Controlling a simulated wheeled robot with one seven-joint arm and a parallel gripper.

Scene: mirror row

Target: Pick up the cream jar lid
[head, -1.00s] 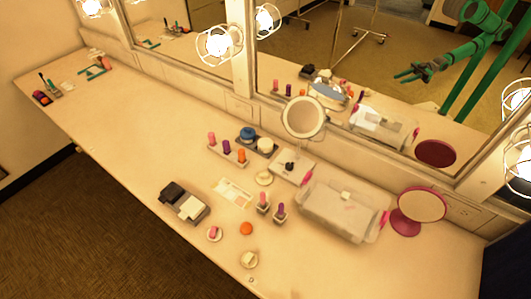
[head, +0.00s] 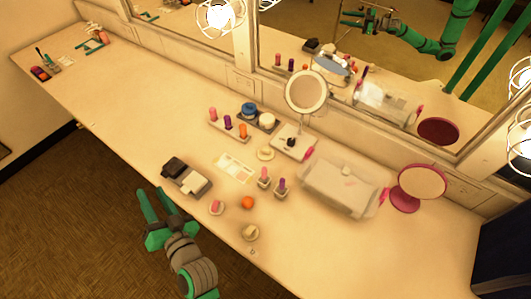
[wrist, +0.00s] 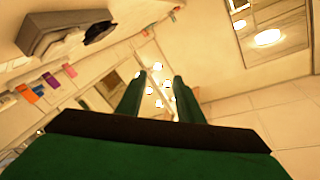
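Several small cream discs are on the counter, and I cannot tell for sure which is the cream jar lid. One pale disc (head: 265,153) lies flat in front of a cream-topped jar (head: 267,120). Another disc (head: 250,233), with a lighter lump on it, is near the front edge. A third disc (head: 216,208) bears something pink. My gripper (head: 151,190) is at the counter's front edge, left of all three. In the wrist view my gripper (wrist: 158,78) is open, with nothing between its fingers.
A black and grey box (head: 187,177) stands just right of my gripper. An orange ball (head: 247,203), lipsticks (head: 228,122), a round mirror (head: 306,92), a clear bin (head: 340,188) and a pink mirror (head: 421,185) crowd the right. The counter's left middle is clear.

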